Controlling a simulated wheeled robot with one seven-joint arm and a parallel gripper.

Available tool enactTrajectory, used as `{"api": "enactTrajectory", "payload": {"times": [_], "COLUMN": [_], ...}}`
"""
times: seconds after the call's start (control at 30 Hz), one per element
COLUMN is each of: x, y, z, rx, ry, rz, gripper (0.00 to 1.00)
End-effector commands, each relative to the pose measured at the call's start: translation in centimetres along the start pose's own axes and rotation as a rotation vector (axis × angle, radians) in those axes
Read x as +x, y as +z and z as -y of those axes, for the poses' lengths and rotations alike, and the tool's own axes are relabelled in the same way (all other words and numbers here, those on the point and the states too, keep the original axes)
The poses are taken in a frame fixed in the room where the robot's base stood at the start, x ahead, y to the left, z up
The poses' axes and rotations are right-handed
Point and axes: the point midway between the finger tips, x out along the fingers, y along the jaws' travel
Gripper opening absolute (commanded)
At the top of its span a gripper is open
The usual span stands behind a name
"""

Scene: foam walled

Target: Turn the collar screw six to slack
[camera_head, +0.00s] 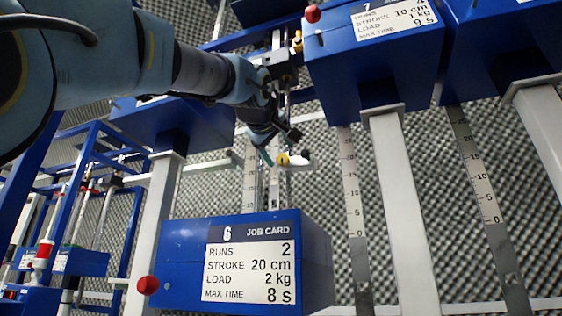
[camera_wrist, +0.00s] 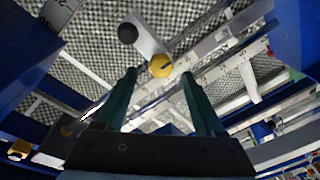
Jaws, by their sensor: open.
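What looks like the collar screw of station six is a yellow hub (camera_wrist: 160,66) with a pale lever (camera_wrist: 147,42) ending in a black ball. In the head view the yellow hub (camera_head: 283,159) and its white lever (camera_head: 300,161) show above the blue box six (camera_head: 180,245). My gripper (camera_wrist: 159,77) is open with two teal fingers, and the hub appears between and beyond their tips in the wrist view. In the head view my gripper (camera_head: 268,151) is just left of the hub. I cannot tell whether the fingers touch it.
Box six bears a job card (camera_head: 252,262) reading runs 2, stroke 20 cm, load 2 kg, max time 8 s. A box marked seven (camera_head: 330,75) hangs at upper right. Grey posts (camera_head: 400,210) and ruled scales (camera_head: 353,200) stand nearby. Blue frames (camera_head: 75,200) are at left.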

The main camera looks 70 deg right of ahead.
Motion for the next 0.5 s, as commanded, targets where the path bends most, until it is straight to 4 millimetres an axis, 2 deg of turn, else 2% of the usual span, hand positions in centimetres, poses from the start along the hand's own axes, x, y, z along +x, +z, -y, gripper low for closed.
{"api": "enactTrajectory", "payload": {"times": [0.03, 0.23, 0.33, 0.5], "x": [-1.3, -5.0, -6.3, -7.4], "y": [0.4, 0.3, 0.3, 0.1], "z": [0.3, 0.3, 0.2, 0.1], "rx": [-0.002, -0.002, 0.0, 0.0], "ry": [0.004, 0.003, 0.001, 0.0], "rz": [0.0, 0.001, 0.002, 0.001], "gripper": [0.71, 0.71, 0.71, 0.71]}}
